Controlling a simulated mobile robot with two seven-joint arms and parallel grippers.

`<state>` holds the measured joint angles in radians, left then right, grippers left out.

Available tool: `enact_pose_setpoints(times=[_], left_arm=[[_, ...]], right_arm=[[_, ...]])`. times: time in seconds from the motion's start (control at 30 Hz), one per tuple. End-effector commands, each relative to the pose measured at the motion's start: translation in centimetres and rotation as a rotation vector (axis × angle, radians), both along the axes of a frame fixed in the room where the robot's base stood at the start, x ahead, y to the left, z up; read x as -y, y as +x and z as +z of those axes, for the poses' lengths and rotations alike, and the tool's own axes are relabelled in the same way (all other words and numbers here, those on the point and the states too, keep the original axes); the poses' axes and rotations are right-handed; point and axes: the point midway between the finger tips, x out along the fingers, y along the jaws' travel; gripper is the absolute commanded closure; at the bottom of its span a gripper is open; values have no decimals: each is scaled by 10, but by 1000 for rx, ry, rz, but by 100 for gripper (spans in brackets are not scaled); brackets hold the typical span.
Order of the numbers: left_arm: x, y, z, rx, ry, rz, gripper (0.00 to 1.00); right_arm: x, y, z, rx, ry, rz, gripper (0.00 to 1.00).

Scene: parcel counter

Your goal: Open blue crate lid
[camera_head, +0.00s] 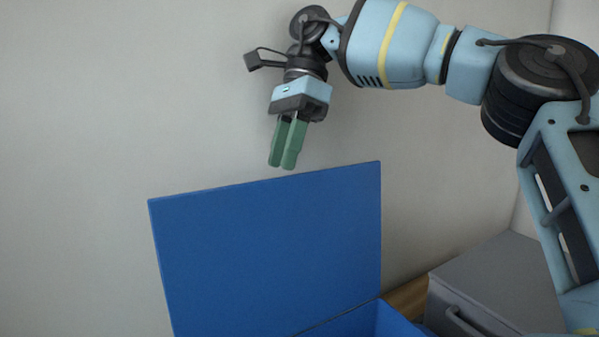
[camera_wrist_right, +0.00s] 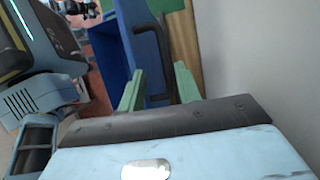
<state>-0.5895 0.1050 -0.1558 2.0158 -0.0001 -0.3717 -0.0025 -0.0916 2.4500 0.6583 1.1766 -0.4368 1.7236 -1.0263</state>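The blue crate lid (camera_head: 270,250) stands upright, raised on the blue crate (camera_head: 378,318), in the head view. Only a small part of the crate's rim and inside shows at the bottom edge. My right gripper (camera_head: 282,165) hangs above the lid's top edge, pointing down, with nothing between its green fingers. In the right wrist view the fingers (camera_wrist_right: 158,88) stand apart, with blue panels and a dark bent handle (camera_wrist_right: 160,45) beyond them. My left gripper is in neither view.
A grey box (camera_head: 495,280) with a handle stands right of the crate on a wooden surface (camera_head: 408,298). A plain pale wall (camera_head: 90,130) rises behind the lid. The space left of the lid looks clear.

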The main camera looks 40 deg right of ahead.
Motion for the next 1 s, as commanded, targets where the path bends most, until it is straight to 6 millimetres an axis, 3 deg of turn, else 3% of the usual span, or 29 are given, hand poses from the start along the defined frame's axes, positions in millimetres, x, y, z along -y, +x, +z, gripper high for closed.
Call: enact_pose_setpoints(times=[0.37,0.8,1.0], left_arm=[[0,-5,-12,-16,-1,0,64],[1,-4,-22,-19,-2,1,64],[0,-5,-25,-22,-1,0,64]], right_arm=[[-27,-41,0,-3,1,6,67],[-74,-111,9,-2,0,4,67],[-86,-128,12,-2,1,3,67]])
